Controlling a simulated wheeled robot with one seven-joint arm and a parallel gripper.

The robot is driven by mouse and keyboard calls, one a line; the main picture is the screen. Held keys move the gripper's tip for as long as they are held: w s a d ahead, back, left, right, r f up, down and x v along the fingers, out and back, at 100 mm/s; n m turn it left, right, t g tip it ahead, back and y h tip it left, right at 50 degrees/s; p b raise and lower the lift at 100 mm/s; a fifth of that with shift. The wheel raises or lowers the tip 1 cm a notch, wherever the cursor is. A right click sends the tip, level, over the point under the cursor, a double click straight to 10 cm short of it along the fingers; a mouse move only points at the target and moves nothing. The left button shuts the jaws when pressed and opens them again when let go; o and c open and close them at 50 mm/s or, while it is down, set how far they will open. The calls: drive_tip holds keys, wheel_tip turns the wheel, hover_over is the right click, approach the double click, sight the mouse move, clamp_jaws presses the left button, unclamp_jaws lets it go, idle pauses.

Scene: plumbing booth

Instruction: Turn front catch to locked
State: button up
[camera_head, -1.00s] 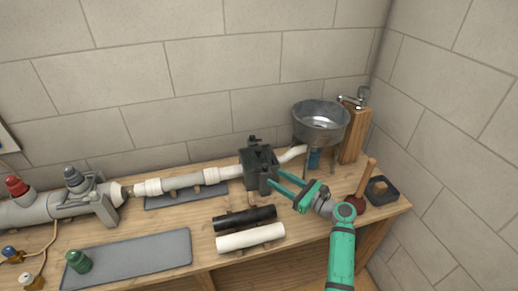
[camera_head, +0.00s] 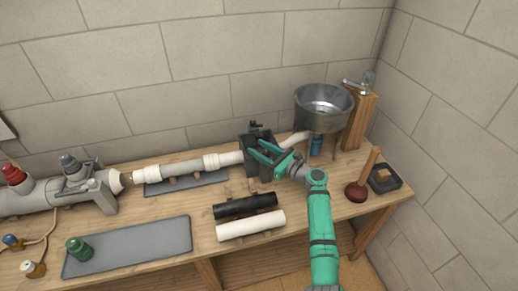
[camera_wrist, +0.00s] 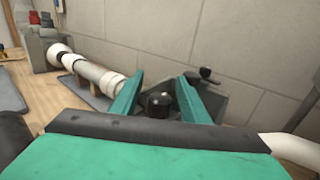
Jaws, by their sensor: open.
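The dark grey clamp block (camera_head: 262,171) sits on the bench around the right end of the white pipe (camera_head: 188,168). A dark catch (camera_head: 256,126) stands up at the block's back. In the wrist view a round black knob (camera_wrist: 158,104), apparently the front catch, shows between my fingers. My gripper (camera_head: 257,149) is open, with its teal fingers over the front of the block. In the wrist view the fingertips (camera_wrist: 161,80) reach past both sides of the knob, and I cannot tell if they touch it. My fingers hide the front catch in the head view.
A metal basin (camera_head: 324,107) stands behind and right of the block. A plunger (camera_head: 358,190) and a black tray (camera_head: 384,179) are at the right. Black (camera_head: 245,205) and white (camera_head: 250,226) tubes lie in front. The grey mat (camera_head: 130,247) is partly clear.

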drive_tip(key=shift+w+a, duration=0.15)
drive_tip(key=shift+a, duration=0.1)
clamp_jaws()
